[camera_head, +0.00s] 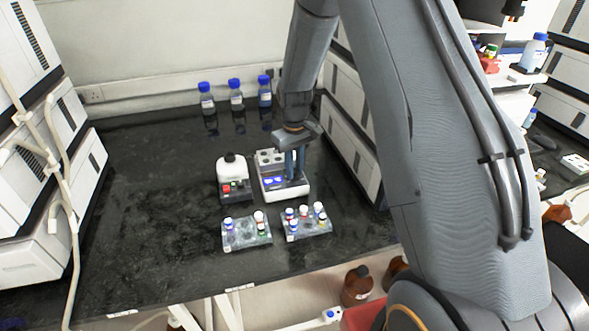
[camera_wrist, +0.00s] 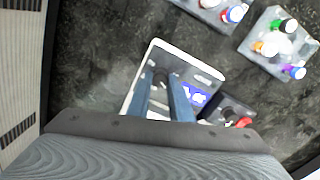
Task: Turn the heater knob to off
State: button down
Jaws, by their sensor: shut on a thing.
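The heater (camera_head: 285,195) is a small white unit with a blue display and a block with round holes on top. It stands on the black bench and also shows in the wrist view (camera_wrist: 188,62). My gripper (camera_head: 298,176) points down over the right part of its front panel, beside the display. Its two blue fingers (camera_wrist: 167,80) reach the panel in the wrist view, shut on the knob. The knob is almost wholly hidden by the fingertips, so its setting cannot be read.
A white-topped device (camera_head: 232,172) with red and green controls stands close left of the heater. Two vial racks, left (camera_head: 238,238) and right (camera_head: 316,230), stand in front. Blue-capped bottles (camera_head: 236,96) stand behind. White instruments (camera_head: 350,140) line the right side.

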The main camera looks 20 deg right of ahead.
jog(key=n, duration=0.5)
jog(key=shift+n, duration=0.3)
jog(key=n, duration=0.5)
jog(key=shift+b, duration=0.3)
jog(key=shift+n, duration=0.4)
jog(key=c, duration=1.6)
grip_release()
jog(key=shift+a+r+b, duration=0.1)
jog(key=shift+r+b, duration=0.85)
jog(key=shift+r, duration=3)
jog(key=shift+s, duration=0.1)
